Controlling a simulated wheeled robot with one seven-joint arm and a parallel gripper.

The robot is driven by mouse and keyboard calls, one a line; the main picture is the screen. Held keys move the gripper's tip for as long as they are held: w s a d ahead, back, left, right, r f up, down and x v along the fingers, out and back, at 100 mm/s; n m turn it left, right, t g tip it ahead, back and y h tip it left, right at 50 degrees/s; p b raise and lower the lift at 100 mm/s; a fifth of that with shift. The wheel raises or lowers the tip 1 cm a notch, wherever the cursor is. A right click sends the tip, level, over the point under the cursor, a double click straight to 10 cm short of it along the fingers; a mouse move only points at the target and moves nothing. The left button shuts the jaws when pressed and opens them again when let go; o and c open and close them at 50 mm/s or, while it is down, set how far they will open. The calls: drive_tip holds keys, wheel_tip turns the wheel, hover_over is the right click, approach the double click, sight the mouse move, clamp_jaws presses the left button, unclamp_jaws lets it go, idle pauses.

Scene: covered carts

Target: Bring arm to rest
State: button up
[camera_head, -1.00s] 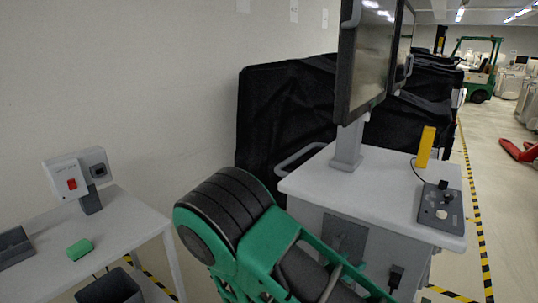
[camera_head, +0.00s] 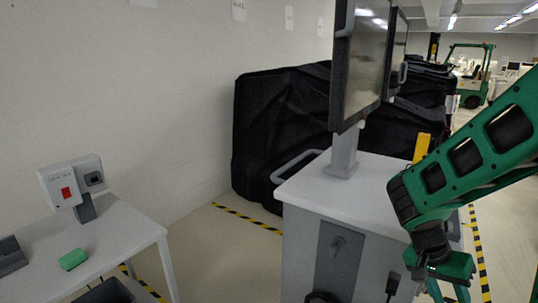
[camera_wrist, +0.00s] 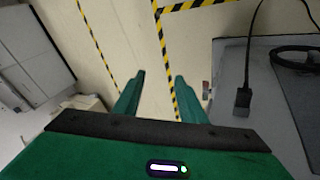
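My green arm (camera_head: 480,150) comes in from the right edge of the head view and folds down at its dark joint. My gripper (camera_head: 448,288) hangs beside the right side of the grey cart with the monitor, pointing down. In the wrist view my gripper (camera_wrist: 159,82) has its two green fingers apart, with nothing between them but floor beyond. In the head view its fingertips are partly cut off by the bottom edge.
The grey cart (camera_head: 310,192) carries a monitor (camera_head: 360,65) and a yellow block (camera_head: 421,147). Left, a table (camera_head: 130,232) holds a switch box (camera_head: 62,186) and a green block (camera_head: 73,259). Black-covered equipment (camera_head: 270,130) stands behind. Striped tape (camera_wrist: 162,50) marks the floor.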

drive_tip(key=s+a+r+n+t+y, duration=0.2)
drive_tip(key=s+r+n+y, duration=0.2)
drive_tip(key=s+r, duration=0.4)
drive_tip(key=s+y, duration=0.1)
drive_tip(key=s, duration=0.3)
drive_tip(key=shift+r+n+y, duration=0.15)
drive_tip(key=shift+n+y, duration=0.15)
drive_tip(key=shift+s, duration=0.1)
drive_tip(key=shift+w+f, duration=0.25)
drive_tip(key=shift+w, duration=0.35)
